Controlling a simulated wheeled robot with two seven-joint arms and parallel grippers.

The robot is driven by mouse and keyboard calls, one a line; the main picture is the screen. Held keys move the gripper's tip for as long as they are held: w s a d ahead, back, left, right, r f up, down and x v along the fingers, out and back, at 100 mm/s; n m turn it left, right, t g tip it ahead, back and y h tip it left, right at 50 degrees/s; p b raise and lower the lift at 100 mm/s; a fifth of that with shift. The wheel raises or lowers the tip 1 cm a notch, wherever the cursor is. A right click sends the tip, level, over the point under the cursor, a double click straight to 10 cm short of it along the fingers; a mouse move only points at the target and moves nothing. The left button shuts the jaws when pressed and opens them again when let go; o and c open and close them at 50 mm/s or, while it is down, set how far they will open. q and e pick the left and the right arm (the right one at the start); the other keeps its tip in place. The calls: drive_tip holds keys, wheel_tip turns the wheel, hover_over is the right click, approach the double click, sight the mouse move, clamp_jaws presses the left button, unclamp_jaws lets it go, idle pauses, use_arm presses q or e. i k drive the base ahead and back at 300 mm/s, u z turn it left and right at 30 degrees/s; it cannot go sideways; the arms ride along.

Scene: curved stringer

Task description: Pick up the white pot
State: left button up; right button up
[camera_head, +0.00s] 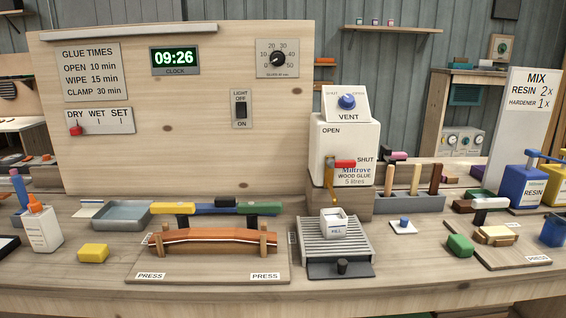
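The white pot (334,228) is a small square open vessel with a "FILL" label on its front. It stands upright on a grey slatted rack (346,246), below the spout of the white wood glue container (342,150). The container has a red-handled tap (340,164) marked OPEN and SHUT; a yellowish spout part hangs just above the pot. What is inside the pot is too small to tell. Neither of my grippers is in view, and nothing touches the pot's sides.
Left of the rack, a curved laminated strip (212,240) lies between wooden pegs on a PRESS board. A grey block with upright wooden handles (412,202) stands behind right. A small white tile with a blue knob (403,226) lies right of the rack. The front table edge is clear.

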sight(334, 222)
drive_tip(key=z, duration=0.1)
drive_tip(key=k, duration=1)
drive_tip(key=u, duration=1.3)
drive_tip(key=i, duration=0.9)
drive_tip(key=z, duration=0.55)
drive_tip(key=i, duration=0.7)
drive_tip(key=z, duration=0.7)
